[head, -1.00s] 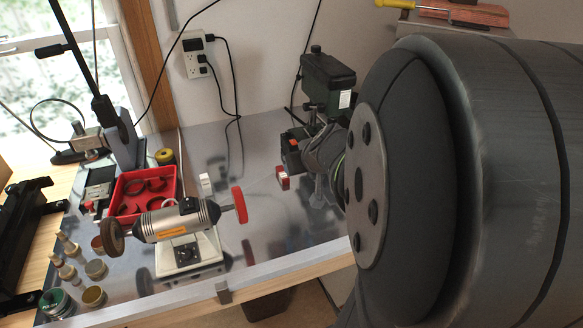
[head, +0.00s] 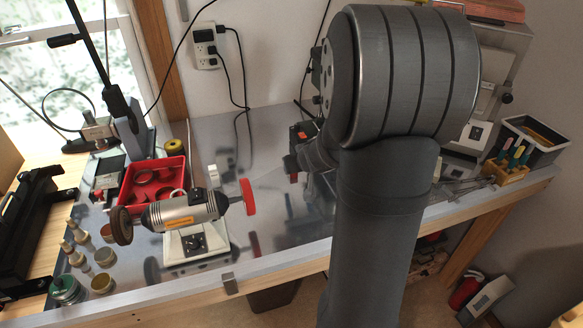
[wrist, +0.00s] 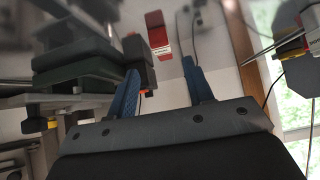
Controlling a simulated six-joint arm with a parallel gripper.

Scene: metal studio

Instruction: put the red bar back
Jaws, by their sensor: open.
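The red bar (wrist: 157,32), red with a pale printed label, lies on the shiny metal bench top in the wrist view. It is just beyond the tips of my gripper (wrist: 160,66), roughly in line with the gap between them. The two blue fingers are apart with nothing between them. In the head view a small red end, likely the same bar (head: 293,177), shows beside my arm. My arm hides most of the gripper and the rest of the bar there.
A bench grinder (head: 180,212) with a red wheel stands left of my arm, with a red tray (head: 128,202) behind it. A dark machine (wrist: 80,55) stands close to the left finger. Bench between grinder and arm is mostly clear.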

